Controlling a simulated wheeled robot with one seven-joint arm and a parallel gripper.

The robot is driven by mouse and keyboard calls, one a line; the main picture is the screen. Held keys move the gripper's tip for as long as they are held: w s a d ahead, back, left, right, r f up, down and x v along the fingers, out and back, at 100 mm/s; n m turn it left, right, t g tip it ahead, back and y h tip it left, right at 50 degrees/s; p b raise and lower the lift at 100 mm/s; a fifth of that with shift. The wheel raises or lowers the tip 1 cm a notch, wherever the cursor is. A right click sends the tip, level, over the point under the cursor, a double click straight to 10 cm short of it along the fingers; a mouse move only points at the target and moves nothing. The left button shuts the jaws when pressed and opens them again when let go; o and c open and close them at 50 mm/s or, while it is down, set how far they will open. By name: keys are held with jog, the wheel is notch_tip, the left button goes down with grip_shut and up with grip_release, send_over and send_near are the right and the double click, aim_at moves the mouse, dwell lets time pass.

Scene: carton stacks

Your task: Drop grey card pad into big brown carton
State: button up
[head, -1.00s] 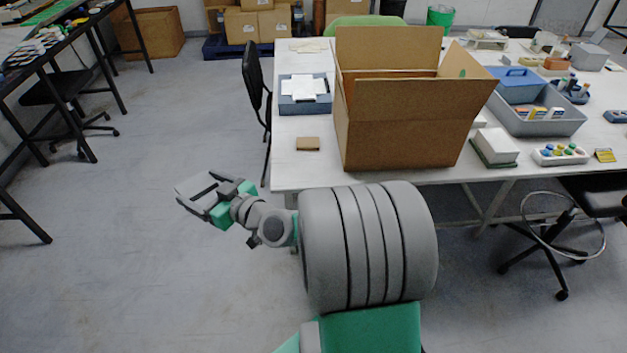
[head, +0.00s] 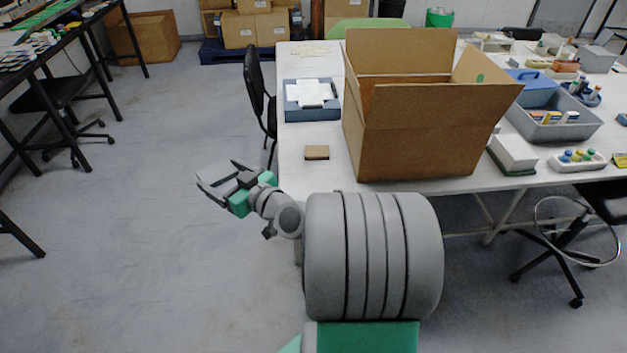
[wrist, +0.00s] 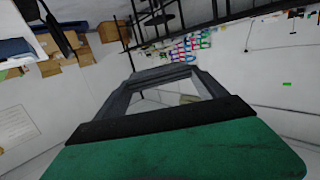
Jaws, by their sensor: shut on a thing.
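The big brown carton (head: 428,135) stands upright on the white table, its top flaps open. Its inside is mostly hidden by the front wall. My gripper (head: 213,178) is left of the table's front edge, over the floor, left of and apart from the carton. It is shut on a light grey flat thing (head: 215,172), which looks like the grey card pad; it is small and partly hidden by the fingers. In the wrist view, my gripper's grey fingers (wrist: 165,80) show beyond the green palm, but the pad is not clear there.
A small brown block (head: 317,152) and a blue tray of white papers (head: 312,110) lie on the white table (head: 295,170) left of the carton. Grey bins (head: 555,128) and a white box (head: 513,152) stand on its right. A black chair (head: 258,90) is at its left edge.

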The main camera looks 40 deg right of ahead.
jog(key=s+d+f+m+h+b, duration=0.2)
jog(key=s+d+h+b, duration=0.1)
jog(key=d, duration=0.6)
jog(key=s+d+f+m+h+b, duration=0.2)
jog(key=s+d+b, duration=0.3)
jog(key=d, duration=0.5)
jog(key=s+d+f+m+g+h+b, duration=0.1)
jog(key=s+d+h+b, duration=0.3)
jog(key=s+d, duration=0.4)
jog(key=shift+d+f+m, duration=0.45)
jog(key=shift+d+m, duration=0.25)
jog(key=shift+m, duration=0.1)
jog(key=w+f, duration=0.1)
jog(key=w, duration=0.2)
jog(key=w+f, duration=0.1)
jog(key=w, duration=0.2)
jog(key=w+f, duration=0.2)
jog(key=w, duration=0.1)
jog(key=shift+d, duration=0.1)
jog(key=b, duration=0.1)
send_over(322, 185)
jog(key=f, duration=0.5)
jog(key=shift+s+f, duration=0.15)
jog(key=shift+s, duration=0.15)
jog(key=f, duration=0.1)
jog(key=f+b, duration=0.1)
jog(key=f, duration=0.1)
jog(key=shift+w, duration=0.35)
jog(key=shift+f, duration=0.15)
jog(key=shift+f, duration=0.1)
